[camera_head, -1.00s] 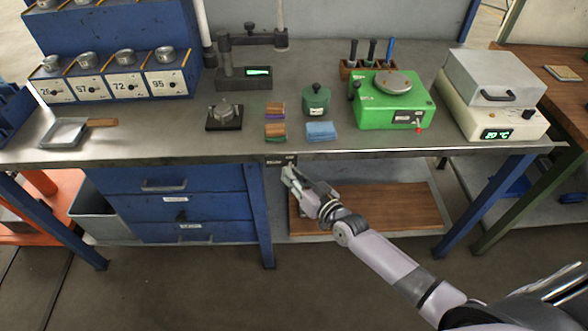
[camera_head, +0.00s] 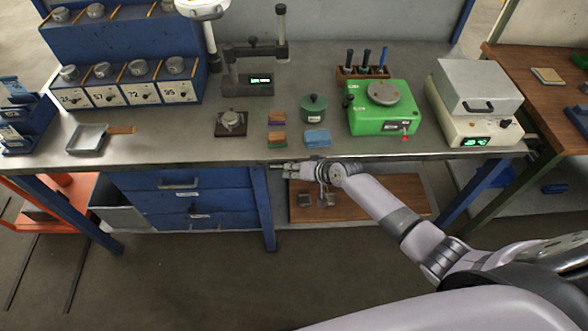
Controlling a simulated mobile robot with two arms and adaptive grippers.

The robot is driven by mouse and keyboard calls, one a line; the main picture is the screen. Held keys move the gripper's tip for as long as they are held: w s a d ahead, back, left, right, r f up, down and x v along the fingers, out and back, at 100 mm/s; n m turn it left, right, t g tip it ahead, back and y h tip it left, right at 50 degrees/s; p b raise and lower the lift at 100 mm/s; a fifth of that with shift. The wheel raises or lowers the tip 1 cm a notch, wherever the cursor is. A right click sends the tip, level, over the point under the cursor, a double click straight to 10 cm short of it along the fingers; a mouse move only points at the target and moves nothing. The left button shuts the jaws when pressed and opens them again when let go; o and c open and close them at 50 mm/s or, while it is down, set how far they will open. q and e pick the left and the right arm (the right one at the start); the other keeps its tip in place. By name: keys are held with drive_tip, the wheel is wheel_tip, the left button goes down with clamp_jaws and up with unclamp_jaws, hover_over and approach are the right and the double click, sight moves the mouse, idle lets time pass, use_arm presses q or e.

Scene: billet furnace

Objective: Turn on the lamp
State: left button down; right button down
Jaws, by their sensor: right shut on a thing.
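A small dark switch box (camera_head: 279,163) sits under the bench's front edge, mostly covered by my right gripper. My right gripper (camera_head: 282,170) is at this box, pointing left along the edge, its jaws closed on what appears to be the box's small control. The contact point is too small to see clearly. My left gripper is not in view.
The metal bench top (camera_head: 180,152) holds a green device (camera_head: 375,118), a white heater (camera_head: 470,115), a green pot (camera_head: 313,107), a blue block (camera_head: 317,138) and a pan (camera_head: 88,138). Blue drawers (camera_head: 185,205) stand below left. A wooden board (camera_head: 390,197) lies on the lower shelf.

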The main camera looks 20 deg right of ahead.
drive_tip(key=shift+w+a+r+g, duration=0.1)
drive_tip(key=shift+r+g, duration=0.15)
drive_tip(key=shift+g, duration=0.15)
drive_tip(key=c, duration=1.6)
unclamp_jaws()
drive_tip(key=shift+o, duration=0.2)
drive_tip(key=v, duration=1.2)
